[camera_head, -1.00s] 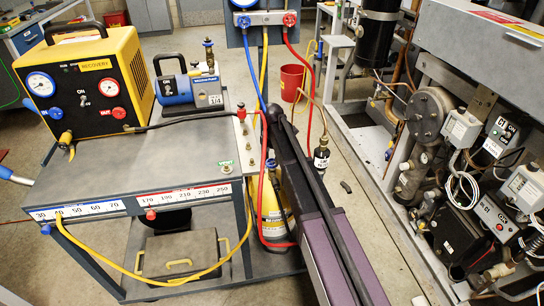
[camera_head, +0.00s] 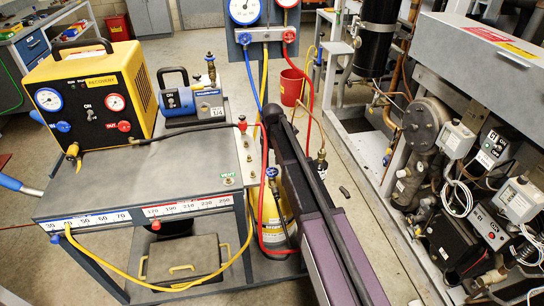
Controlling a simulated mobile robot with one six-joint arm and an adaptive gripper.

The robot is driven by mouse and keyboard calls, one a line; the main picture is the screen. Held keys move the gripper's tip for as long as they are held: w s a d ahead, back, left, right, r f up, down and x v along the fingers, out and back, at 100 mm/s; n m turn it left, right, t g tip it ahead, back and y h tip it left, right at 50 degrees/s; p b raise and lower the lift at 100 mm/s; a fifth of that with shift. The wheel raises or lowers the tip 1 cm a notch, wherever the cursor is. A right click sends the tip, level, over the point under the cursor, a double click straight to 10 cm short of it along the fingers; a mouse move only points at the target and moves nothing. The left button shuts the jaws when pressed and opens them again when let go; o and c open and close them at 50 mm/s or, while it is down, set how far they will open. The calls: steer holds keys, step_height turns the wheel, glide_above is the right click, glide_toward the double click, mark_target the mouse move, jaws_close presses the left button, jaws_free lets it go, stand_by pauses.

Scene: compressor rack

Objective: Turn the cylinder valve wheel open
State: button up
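The yellow cylinder (camera_head: 270,222) stands on the lower part of the cart, partly hidden behind the cart's corner post, the hoses and a dark beam. A small blue knob (camera_head: 271,173), which looks like its valve wheel, shows just above it at the cart's right edge. I cannot tell from its look how far it is turned. A red hose and a yellow hose run close beside it. My gripper is not in view, and nothing is seen touching the knob.
The cart top (camera_head: 120,182) carries a yellow recovery unit (camera_head: 95,90) and a blue vacuum pump (camera_head: 190,100). A gauge manifold (camera_head: 265,35) with hoses stands behind. A long dark and purple beam (camera_head: 320,220) crosses beside the cylinder. The compressor rack (camera_head: 440,150) fills the right.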

step_height(320, 180, up, 3)
steer(key=p, duration=0.2)
steer(key=shift+f+p, duration=0.1)
steer(key=shift+p, duration=0.3)
steer(key=shift+f, duration=0.15)
